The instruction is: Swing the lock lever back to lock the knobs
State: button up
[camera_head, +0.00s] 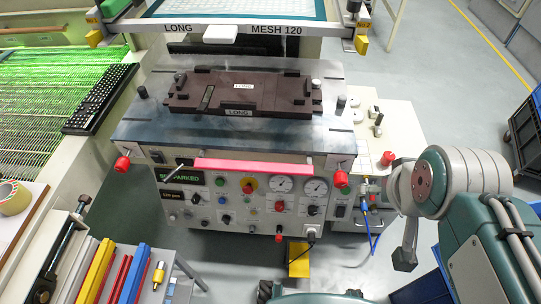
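The printing machine has a steel table (135,128) with red knobs at its front: a left knob (122,164), a right knob (340,179) and another knob (388,158) on the side unit. A thin silver lever (168,183) slants below the table's front edge, left of the pink bar (255,167). It looks like the lock lever, but I cannot be sure. My gripper (405,258) seems to be the grey end part at the right, apart from the table and from that lever. Its fingers cannot be made out.
A brown fixture (240,92) marked LONG sits on the table under the screen frame (235,27). A control panel (245,203) with gauges faces me. Colored bars (96,272) lie at lower left. Clear floor (440,85) lies at the right.

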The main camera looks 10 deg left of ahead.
aim_at(171, 175)
jog(key=u, duration=0.4)
jog(key=k+u, duration=0.15)
jog(key=u, duration=0.25)
jog(key=k+l+u, duration=0.1)
jog(key=u, duration=0.65)
jog(key=j+z, duration=0.25)
jog(key=z, duration=0.2)
jog(key=i+j+z, duration=0.1)
jog(key=j+z, duration=0.15)
jog(key=z, duration=0.2)
jog(key=j+z, duration=0.25)
jog(key=z, duration=0.2)
